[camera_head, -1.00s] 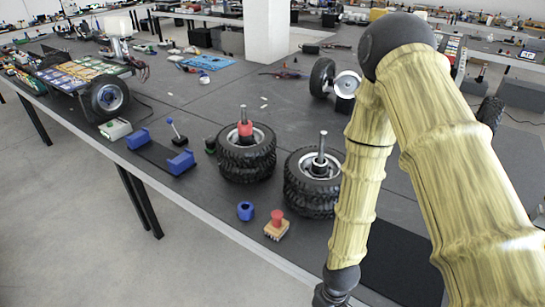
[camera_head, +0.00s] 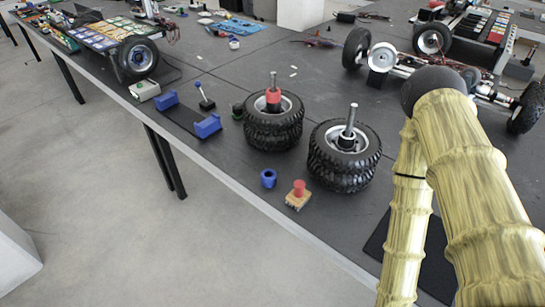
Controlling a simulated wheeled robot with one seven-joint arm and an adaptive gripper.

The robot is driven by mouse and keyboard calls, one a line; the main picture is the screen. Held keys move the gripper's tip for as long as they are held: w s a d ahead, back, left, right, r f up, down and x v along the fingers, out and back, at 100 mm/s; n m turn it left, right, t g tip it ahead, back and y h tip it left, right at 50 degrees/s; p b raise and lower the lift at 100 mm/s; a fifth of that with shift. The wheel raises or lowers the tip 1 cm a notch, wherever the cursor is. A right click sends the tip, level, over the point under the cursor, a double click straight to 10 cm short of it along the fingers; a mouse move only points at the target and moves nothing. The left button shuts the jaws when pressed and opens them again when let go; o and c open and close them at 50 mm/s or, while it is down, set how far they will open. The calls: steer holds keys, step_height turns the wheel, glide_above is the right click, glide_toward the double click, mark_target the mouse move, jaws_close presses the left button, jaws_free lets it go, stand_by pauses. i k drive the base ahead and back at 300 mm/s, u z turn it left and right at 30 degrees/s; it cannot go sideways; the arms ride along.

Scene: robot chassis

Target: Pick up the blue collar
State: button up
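The blue collar (camera_head: 268,178) is a small blue ring with a dark hole, standing on the dark table (camera_head: 225,175) near its front edge. It sits in front of the two tyre stacks, just left of a small wooden block with a red knob (camera_head: 298,194). Nothing touches the collar. My arm comes in from the right side of the view and reaches down past the bottom edge. My gripper is out of the frame, so its state does not show.
Two tyre stacks with upright metal shafts, left (camera_head: 273,120) and right (camera_head: 344,155), stand behind the collar; the left shaft carries a red collar (camera_head: 273,97). Blue supports (camera_head: 207,125) stand to the left. A wheeled chassis (camera_head: 440,85) lies behind right.

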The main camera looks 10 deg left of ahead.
mark_target(268, 176)
steer(key=z, duration=3.4)
steer(key=k, duration=2.95)
steer(key=u, duration=2.2)
